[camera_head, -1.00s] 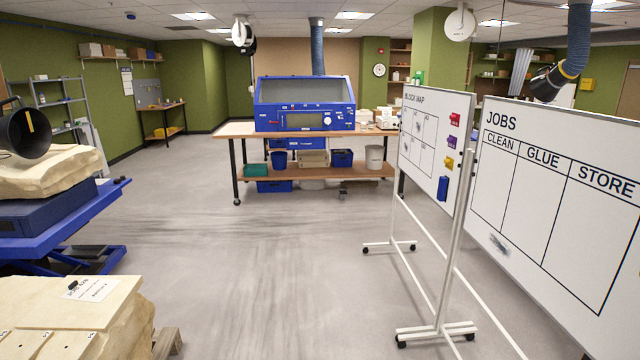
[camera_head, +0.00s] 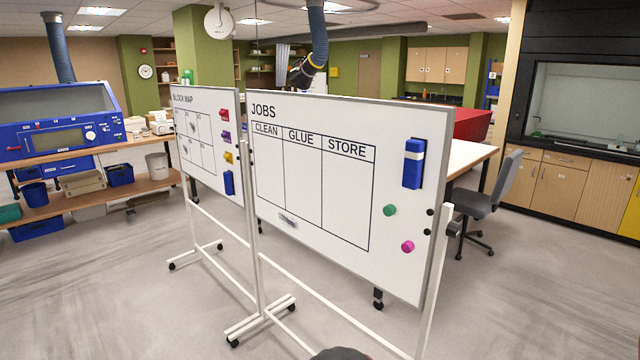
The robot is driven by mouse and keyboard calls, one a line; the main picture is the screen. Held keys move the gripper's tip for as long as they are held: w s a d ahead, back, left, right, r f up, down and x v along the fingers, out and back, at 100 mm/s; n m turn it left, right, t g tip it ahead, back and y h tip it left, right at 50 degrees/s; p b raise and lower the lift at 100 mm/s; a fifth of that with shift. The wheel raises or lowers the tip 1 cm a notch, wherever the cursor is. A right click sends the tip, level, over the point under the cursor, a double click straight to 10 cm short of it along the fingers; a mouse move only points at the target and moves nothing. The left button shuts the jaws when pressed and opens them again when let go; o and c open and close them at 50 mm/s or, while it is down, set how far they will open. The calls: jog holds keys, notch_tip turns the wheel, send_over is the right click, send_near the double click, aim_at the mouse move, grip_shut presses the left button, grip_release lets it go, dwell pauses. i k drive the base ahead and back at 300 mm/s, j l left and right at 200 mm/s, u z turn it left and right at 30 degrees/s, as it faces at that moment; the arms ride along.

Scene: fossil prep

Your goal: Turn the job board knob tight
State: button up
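The job board (camera_head: 345,262), a white board headed JOBS with CLEAN, GLUE and STORE columns, stands on a white wheeled frame in the middle of the view. A dark knob (camera_head: 454,229) sticks out to the right of the frame's right post (camera_head: 437,255). Two small black round parts (camera_head: 430,212) sit one above the other by the board's right edge. How tight the knob is cannot be told. My gripper is not in view; only a dark rounded shape, cut off, shows at the bottom edge.
The block map board (camera_head: 213,185) stands left of the job board. The frame's wheeled feet (camera_head: 262,318) stick out over the floor. A grey chair (camera_head: 490,200) and a table (camera_head: 470,155) stand behind on the right. The floor at front left and right is clear.

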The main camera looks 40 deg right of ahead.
aim_at(453, 230)
jog(key=z, duration=2)
